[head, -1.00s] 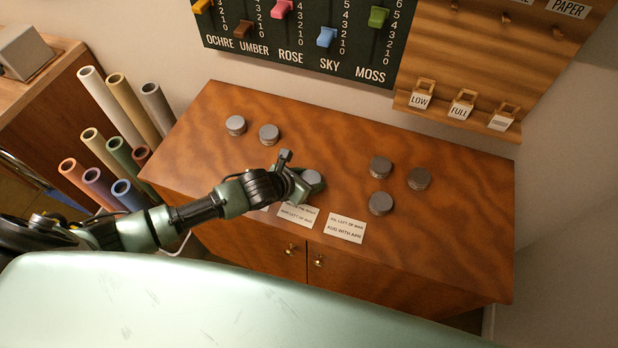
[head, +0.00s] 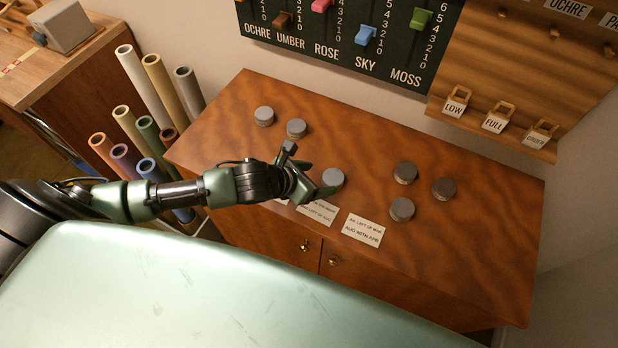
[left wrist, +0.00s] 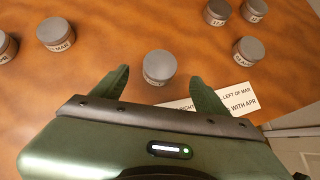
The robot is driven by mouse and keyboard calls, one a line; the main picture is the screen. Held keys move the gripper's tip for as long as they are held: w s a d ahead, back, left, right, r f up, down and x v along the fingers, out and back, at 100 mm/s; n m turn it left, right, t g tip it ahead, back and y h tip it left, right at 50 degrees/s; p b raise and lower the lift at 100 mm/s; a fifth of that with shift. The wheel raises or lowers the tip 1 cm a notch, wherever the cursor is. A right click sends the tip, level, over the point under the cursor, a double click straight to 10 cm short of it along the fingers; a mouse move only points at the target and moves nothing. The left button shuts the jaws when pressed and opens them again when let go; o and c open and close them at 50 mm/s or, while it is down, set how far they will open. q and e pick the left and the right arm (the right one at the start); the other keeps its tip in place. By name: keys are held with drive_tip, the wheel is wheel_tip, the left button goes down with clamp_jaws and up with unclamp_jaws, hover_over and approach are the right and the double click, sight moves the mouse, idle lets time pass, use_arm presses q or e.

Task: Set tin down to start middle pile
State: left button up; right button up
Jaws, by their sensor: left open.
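A grey-lidded tin (head: 333,178) stands upright on the brown cabinet top near its front middle. The same tin shows in the left wrist view (left wrist: 160,67), just beyond my fingertips, with its label hard to read. My left gripper (head: 312,170) is open. In the left wrist view its green fingers (left wrist: 158,82) are spread apart, one to each side of the tin, with no visible contact. Two tins (head: 264,116) (head: 297,128) stand at the back left. Three tins (head: 405,172) (head: 444,188) (head: 402,209) stand in a cluster to the right. My right gripper is not in view.
Printed cards (head: 362,230) lie along the front edge of the cabinet top (head: 480,255). Rolled tubes (head: 140,80) stand left of the cabinet. A slider board (head: 350,40) and a wooden tag rack (head: 520,70) are on the wall behind. The right end of the top is clear.

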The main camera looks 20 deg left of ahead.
use_arm(q)
drive_tip(key=v, duration=0.4)
